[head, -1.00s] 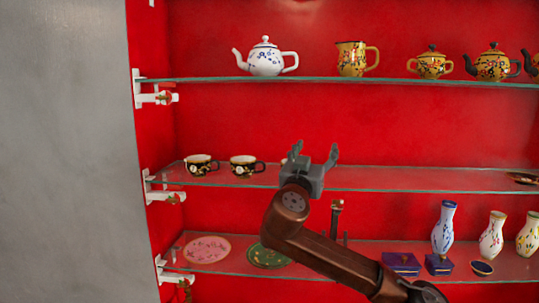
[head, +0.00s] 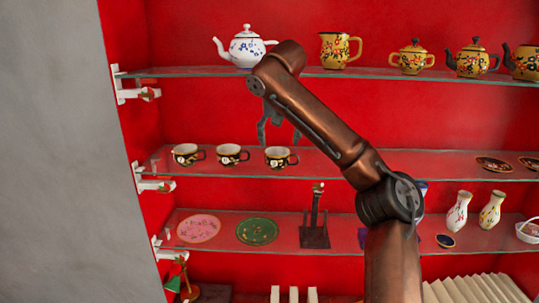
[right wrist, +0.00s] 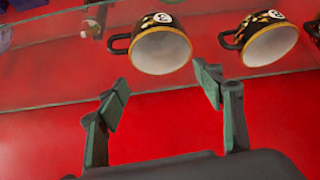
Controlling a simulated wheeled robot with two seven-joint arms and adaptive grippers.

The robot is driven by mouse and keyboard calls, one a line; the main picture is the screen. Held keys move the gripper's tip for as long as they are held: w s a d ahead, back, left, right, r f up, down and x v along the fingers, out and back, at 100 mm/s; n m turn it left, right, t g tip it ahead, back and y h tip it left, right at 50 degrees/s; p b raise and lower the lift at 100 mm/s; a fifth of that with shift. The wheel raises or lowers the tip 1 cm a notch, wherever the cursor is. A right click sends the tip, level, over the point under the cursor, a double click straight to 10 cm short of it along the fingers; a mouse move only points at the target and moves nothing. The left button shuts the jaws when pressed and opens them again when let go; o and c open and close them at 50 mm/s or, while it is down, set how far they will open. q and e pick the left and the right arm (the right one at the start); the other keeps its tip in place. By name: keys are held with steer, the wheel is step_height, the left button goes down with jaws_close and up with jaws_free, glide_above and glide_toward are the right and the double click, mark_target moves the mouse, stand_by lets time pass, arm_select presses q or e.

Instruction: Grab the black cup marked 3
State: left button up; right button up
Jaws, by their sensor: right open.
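Three black cups with floral patterns and white round marks stand in a row on the middle glass shelf: a left cup (head: 186,155), a middle cup (head: 232,155) and a right cup (head: 280,157). The numbers on the marks are too small to read surely. My right gripper (head: 279,132) is open and empty, fingers pointing down just above the right cup. In the right wrist view, the picture is turned over; the right cup (right wrist: 160,48) lies beyond the open fingers (right wrist: 163,88), apart from them, and the middle cup (right wrist: 268,42) is beside it. My left gripper is out of view.
The upper shelf holds a white teapot (head: 246,47) and a yellow pitcher (head: 338,50), close to my raised arm. The lower shelf holds a pink plate (head: 199,229), a green plate (head: 257,232) and a dark stand (head: 315,236).

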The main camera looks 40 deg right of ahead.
mark_target(278, 157)
steer(key=s+a, duration=0.1)
steer(key=s+r+g+y+p, duration=0.1)
steer(key=shift+s+a, duration=0.3)
steer(key=shift+a, duration=0.05)
steer(key=shift+f, duration=0.2)
steer(key=shift+a+x, duration=0.15)
steer(key=shift+x, duration=1.35)
steer(key=shift+a+x, duration=0.1)
steer(key=shift+x, duration=1.45)
steer(key=shift+w+d+f, duration=0.2)
steer(key=shift+f, duration=0.4)
steer(key=shift+s, duration=0.1)
steer(key=shift+c, duration=0.4)
steer(key=c, duration=0.9)
steer(key=shift+o, duration=0.2)
steer(key=shift+r, duration=0.15)
